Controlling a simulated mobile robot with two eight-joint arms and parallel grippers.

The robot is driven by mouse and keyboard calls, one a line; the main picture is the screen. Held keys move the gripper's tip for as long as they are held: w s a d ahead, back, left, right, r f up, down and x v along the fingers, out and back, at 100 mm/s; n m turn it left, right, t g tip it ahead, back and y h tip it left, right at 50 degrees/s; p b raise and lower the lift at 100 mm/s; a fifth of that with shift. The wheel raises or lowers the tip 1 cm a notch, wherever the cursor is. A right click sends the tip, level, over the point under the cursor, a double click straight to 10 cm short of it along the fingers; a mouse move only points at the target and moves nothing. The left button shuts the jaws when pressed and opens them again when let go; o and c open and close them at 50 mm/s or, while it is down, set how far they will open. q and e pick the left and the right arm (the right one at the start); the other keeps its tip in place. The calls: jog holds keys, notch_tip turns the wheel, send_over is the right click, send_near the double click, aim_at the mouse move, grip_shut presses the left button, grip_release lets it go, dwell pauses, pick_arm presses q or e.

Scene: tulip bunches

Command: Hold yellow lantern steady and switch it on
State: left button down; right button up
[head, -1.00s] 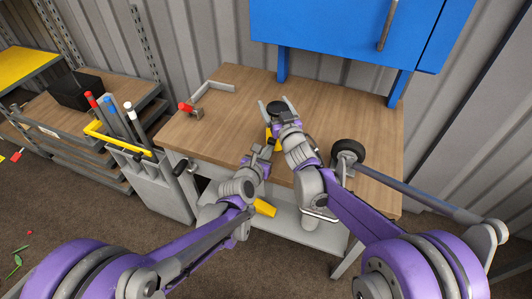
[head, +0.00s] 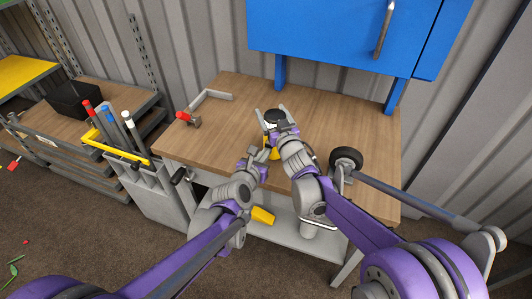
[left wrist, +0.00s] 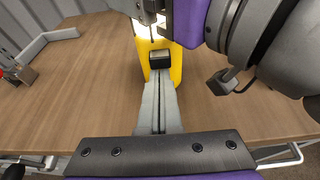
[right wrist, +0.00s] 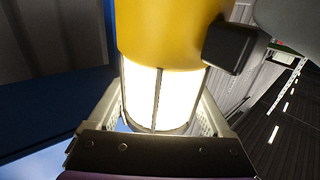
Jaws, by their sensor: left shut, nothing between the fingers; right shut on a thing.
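My right gripper (head: 272,112) is shut on the lantern, a finger on each side of the lit section. A black switch block (left wrist: 160,59) sticks out from the yellow body. My left gripper (left wrist: 158,80) is shut and empty, its fingertips right at or just below the switch in the left wrist view. I cannot tell whether they touch it.
The workbench (head: 340,115) is clear behind the lantern. A black wheel (head: 346,159) is at the right, a red-handled clamp (head: 187,118) and a grey angle bracket (head: 207,97) at the left. A blue cabinet (head: 330,35) hangs above the back. A yellow object (head: 262,215) lies below the benchtop.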

pick_arm(q)
jog(key=v, duration=0.9)
jog(key=shift+s+a, duration=0.1)
pick_arm(e)
jog(key=shift+d, duration=0.1)
jog(key=o, duration=1.5)
